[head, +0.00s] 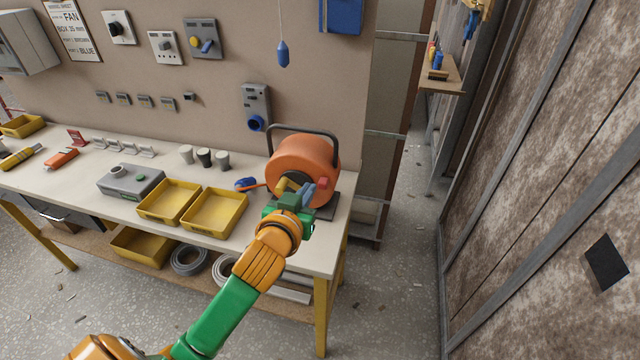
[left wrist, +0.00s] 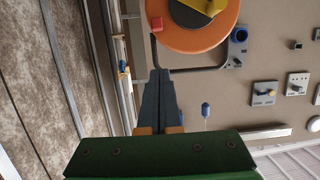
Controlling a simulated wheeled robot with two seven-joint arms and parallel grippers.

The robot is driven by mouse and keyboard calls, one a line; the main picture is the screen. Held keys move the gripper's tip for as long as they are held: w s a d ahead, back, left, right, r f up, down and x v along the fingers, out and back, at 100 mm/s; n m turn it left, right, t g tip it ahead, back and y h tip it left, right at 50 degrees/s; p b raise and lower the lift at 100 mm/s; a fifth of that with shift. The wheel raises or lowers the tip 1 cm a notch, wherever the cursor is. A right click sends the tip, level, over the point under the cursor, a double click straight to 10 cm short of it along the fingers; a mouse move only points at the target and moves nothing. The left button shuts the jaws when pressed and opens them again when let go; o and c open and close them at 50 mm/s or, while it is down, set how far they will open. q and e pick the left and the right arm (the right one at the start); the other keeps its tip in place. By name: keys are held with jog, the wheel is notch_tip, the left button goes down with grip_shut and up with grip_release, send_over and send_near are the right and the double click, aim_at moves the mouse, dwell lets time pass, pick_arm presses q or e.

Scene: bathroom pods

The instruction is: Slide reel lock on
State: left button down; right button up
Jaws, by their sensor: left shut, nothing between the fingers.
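The orange cable reel (head: 300,152) stands on the right end of the workbench, in a dark frame with a handle. A small red block (head: 323,183), perhaps the reel lock, sits at the reel's lower right; it also shows in the left wrist view (left wrist: 156,23). A yellow part (head: 283,186) is on the reel's face. My left gripper (head: 307,190) is in front of the reel, close to the red block, and hides part of the face. Its grey fingers (left wrist: 158,74) are shut and empty. Contact cannot be told. My right gripper is out of view.
Yellow trays (head: 228,232) and a grey box (head: 115,190) lie on the bench (head: 75,185), left of the reel. Grey cups (head: 204,157) stand behind. A blue pendant (head: 283,54) hangs above the reel. Open floor lies right of the bench.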

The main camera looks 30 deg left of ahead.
pick_arm(q)
jog(key=shift+r, duration=0.55)
jog(key=p, duration=0.2)
send_over(323, 183)
jog(key=s, duration=0.2)
notch_tip(323, 183, down, 2)
notch_tip(323, 183, down, 5)
jog(key=shift+d+r, duration=0.1)
jog(key=shift+r, duration=0.1)
jog(key=shift+w+f+b, duration=0.1)
jog(key=shift+b, duration=0.2)
